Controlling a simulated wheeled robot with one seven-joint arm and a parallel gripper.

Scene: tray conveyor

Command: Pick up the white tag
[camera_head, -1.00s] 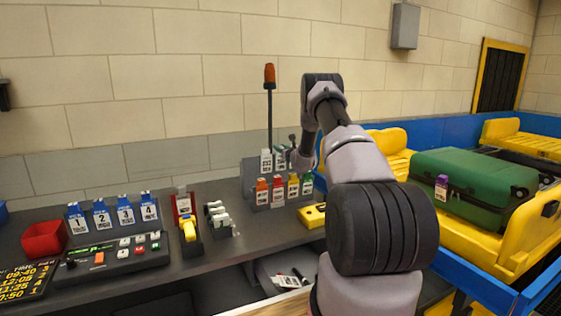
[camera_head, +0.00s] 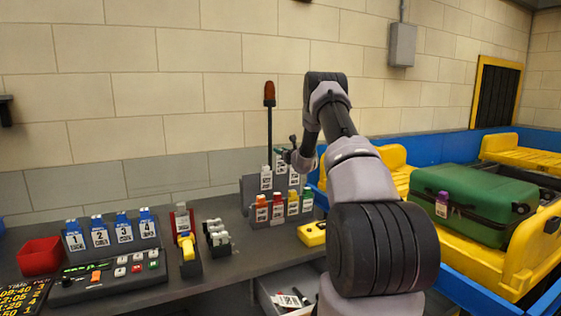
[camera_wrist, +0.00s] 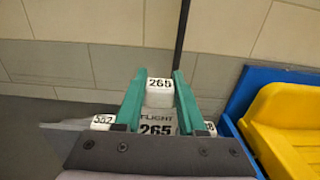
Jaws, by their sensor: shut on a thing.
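A white tag marked 265 (camera_wrist: 157,128) is between the two green fingers of my gripper (camera_wrist: 160,84) in the wrist view. My gripper is shut on it, with a finger on each side. In the head view this white tag (camera_head: 280,164) shows small below my gripper (camera_head: 281,151), over the grey tag rack (camera_head: 249,189). It stands higher than the white tags on either side, one on the left (camera_head: 266,179) and one on the right (camera_head: 294,177). I cannot tell whether its lower end is clear of the rack.
Orange, red, yellow and green tags (camera_head: 262,209) fill the rack's front row. A thin pole with a red lamp (camera_head: 269,94) rises behind it. A yellow device (camera_head: 312,234) lies in front. A green suitcase (camera_head: 465,204) sits on a yellow conveyor tray (camera_head: 500,262) at the right.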

